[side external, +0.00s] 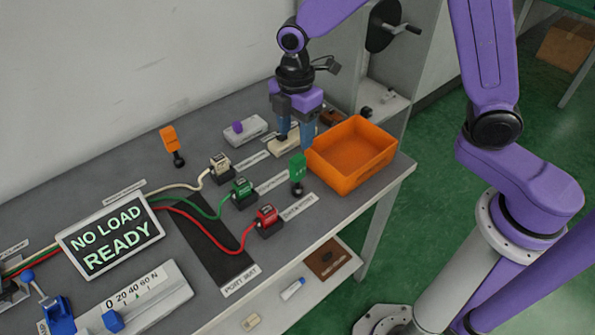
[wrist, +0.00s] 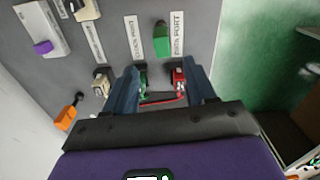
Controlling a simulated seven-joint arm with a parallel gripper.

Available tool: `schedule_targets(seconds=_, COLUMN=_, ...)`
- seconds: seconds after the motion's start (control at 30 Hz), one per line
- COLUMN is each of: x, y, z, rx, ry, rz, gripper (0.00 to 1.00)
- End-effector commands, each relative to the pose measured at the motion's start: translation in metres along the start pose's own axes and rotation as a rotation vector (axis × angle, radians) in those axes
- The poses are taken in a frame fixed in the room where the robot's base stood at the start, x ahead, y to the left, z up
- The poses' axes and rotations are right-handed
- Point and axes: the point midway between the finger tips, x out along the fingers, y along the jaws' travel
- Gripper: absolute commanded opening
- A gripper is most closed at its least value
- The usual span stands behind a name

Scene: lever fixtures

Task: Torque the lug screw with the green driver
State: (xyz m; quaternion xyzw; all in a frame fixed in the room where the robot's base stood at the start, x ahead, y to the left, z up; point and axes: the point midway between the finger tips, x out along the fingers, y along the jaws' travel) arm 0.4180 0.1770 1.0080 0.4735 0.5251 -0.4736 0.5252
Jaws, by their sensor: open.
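My gripper (side external: 295,140) is open and points down, above and behind the driver, near the orange bin. In the wrist view my gripper (wrist: 163,72) has nothing between its fingers; the green and red connectors show through the gap below. I cannot make out which part is the lug screw.
An orange bin (side external: 350,155) stands close right of the driver. White (side external: 220,168), green (side external: 243,192) and red (side external: 267,220) connectors with cables sit left of it. A display (side external: 110,236) reads "NO LOAD READY".

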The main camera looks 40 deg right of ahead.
Motion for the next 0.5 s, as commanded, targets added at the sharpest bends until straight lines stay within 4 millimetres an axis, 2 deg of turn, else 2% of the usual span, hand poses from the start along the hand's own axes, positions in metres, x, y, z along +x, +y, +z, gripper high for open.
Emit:
schedule_targets(seconds=0.03, x=0.011, y=-0.002, z=0.001, rx=0.000, ry=-0.003, rz=-0.006, gripper=0.55)
schedule_targets(seconds=0.3, x=0.060, y=-0.002, z=0.001, rx=0.000, ry=-0.003, rz=-0.005, gripper=0.55)
schedule_targets(seconds=0.5, x=0.079, y=-0.001, z=0.001, rx=0.001, ry=-0.001, rz=-0.001, gripper=0.55)
